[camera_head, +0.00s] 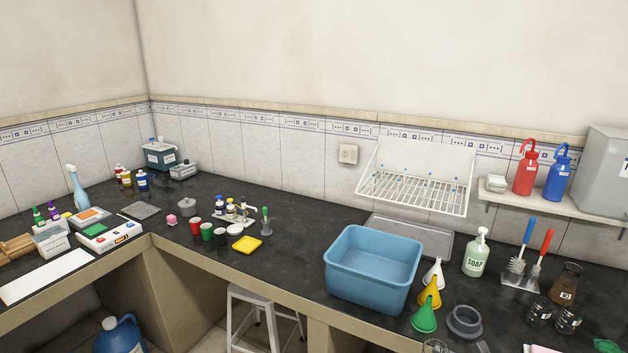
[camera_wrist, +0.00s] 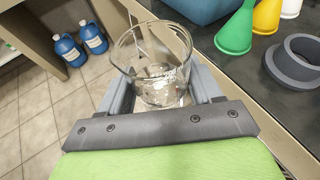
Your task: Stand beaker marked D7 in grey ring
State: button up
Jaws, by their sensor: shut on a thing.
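My gripper (camera_wrist: 162,88) is shut on a clear glass beaker (camera_wrist: 155,62), with one finger on each side of it. The beaker is upright in the wrist view, apparently empty, with faint markings that I cannot read as D7. It is held out past the bench's front edge, above the floor. The beaker's rim (camera_head: 437,345) shows at the bottom edge of the head view. The grey ring (camera_head: 464,321) lies on the bench to the right of the funnels, its opening empty. It also shows at the right of the wrist view (camera_wrist: 275,66).
Green (camera_head: 424,318), yellow and white funnels stand left of the ring, beside a blue basin (camera_head: 368,265). Two dark-labelled glass beakers (camera_head: 568,319) and a brown flask (camera_head: 567,281) stand to its right. Blue jugs (camera_wrist: 68,48) are on the floor below.

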jog(key=s+a+n+g+y, duration=0.4)
jog(key=a, duration=0.8)
jog(key=shift+r+n, duration=0.4)
jog(key=shift+r, duration=0.05)
jog(key=shift+s+d, duration=0.1)
jog(key=shift+d, duration=0.05)
